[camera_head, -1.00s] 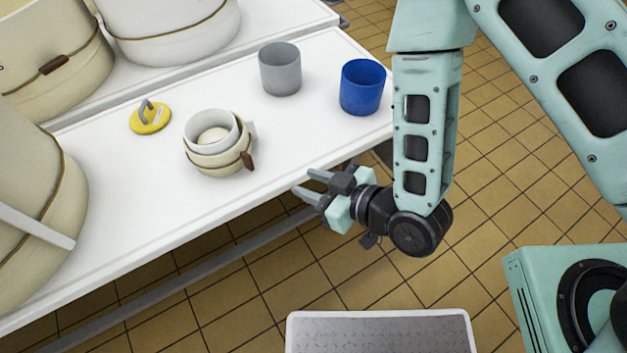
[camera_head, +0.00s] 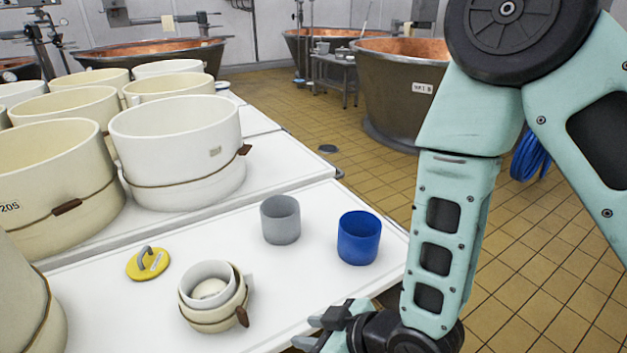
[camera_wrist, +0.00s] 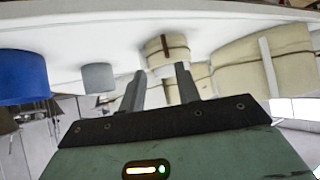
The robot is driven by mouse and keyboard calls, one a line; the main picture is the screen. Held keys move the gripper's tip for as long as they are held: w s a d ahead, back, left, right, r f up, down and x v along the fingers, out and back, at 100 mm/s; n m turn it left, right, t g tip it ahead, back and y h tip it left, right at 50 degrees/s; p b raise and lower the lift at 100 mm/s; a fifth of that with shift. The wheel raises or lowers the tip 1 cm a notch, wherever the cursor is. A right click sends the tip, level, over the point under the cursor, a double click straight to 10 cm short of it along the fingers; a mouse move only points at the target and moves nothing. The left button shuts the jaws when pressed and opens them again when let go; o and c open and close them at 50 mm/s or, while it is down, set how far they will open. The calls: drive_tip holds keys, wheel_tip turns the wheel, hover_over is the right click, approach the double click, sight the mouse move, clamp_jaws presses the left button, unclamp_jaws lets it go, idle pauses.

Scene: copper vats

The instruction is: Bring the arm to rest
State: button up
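My gripper (camera_head: 312,332) is at the bottom of the head view, beside the front edge of the white table (camera_head: 130,318). The lower part of it is cut off by the frame. In the wrist view my gripper (camera_wrist: 158,84) shows two grey fingers standing apart with nothing between them. My arm comes down from the upper right of the head view, bent at the elbow. The wrist picture appears upside down, with the table (camera_wrist: 110,35) across its top.
On the table are a blue cup (camera_head: 359,238), a grey cup (camera_head: 280,220), a yellow disc with a handle (camera_head: 148,264) and a small cream mould (camera_head: 213,318) holding a white cup (camera_head: 228,274). Large cream moulds (camera_head: 180,140) stand behind. Copper vats (camera_head: 390,110) stand farther back. Tiled floor (camera_head: 540,270) lies open at right.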

drive_tip(key=s+d+r+m+g+h, duration=0.25)
drive_tip(key=s+d+r+h, duration=0.2)
drive_tip(key=d+r, duration=0.35)
drive_tip(key=s+d+r+m+g+h, duration=0.1)
drive_tip(key=s+d+r+g+h, duration=0.25)
drive_tip(key=s+d+r, duration=0.45)
wheel_tip(320, 180, up, 17)
drive_tip(key=w+a+p, duration=0.1)
drive_tip(key=w+p, duration=0.1)
drive_tip(key=p, duration=1.4)
drive_tip(key=shift+w+a+p, duration=0.15)
drive_tip(key=shift+a+p, duration=0.2)
